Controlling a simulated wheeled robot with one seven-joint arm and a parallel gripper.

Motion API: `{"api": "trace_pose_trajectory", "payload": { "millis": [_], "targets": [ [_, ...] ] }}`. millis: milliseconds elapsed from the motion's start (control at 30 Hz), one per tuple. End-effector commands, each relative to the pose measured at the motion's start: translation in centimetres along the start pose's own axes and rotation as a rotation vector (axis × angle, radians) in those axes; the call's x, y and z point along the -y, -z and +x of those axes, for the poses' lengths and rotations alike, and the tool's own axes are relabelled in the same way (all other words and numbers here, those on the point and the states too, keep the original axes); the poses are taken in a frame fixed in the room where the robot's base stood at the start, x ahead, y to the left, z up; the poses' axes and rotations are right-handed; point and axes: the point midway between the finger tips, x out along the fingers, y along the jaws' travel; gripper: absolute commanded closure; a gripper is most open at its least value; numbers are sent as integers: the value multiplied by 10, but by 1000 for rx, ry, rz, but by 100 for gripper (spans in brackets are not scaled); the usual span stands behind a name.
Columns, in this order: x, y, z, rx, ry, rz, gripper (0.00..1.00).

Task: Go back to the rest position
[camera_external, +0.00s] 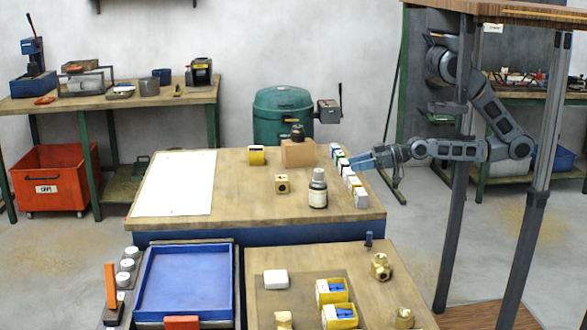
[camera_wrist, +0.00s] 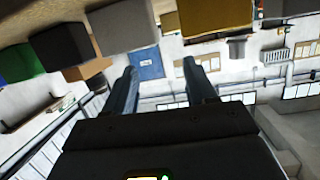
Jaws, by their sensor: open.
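My gripper (camera_external: 358,163) is at the right edge of the far wooden table (camera_external: 240,205), beside a row of small coloured blocks (camera_external: 349,178). My arm reaches in from the right, its forearm nearly level. In the wrist view my gripper (camera_wrist: 162,80) has its two fingers apart, with nothing between them. Several blocks show large along the top of that view, among them a grey block (camera_wrist: 122,27) and a yellow-brown block (camera_wrist: 212,14). In the external view I cannot tell whether a fingertip touches the row.
A white sheet (camera_external: 174,183) lies at the table's left. Grey posts (camera_external: 530,190) stand close to my arm. A blue tray (camera_external: 187,280) is in front.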

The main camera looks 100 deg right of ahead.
Motion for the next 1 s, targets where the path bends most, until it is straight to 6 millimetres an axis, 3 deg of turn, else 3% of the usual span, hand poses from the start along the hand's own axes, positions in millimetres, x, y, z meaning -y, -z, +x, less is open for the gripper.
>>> {"api": "trace_pose_trajectory", "payload": {
  "millis": [300,500,1000],
  "targets": [
    [43,-32,-92,22,24,-59,44],
    [65,-35,-129,30,56,-74,44],
    [65,-35,-130,30,57,-74,44]
  ]
}}
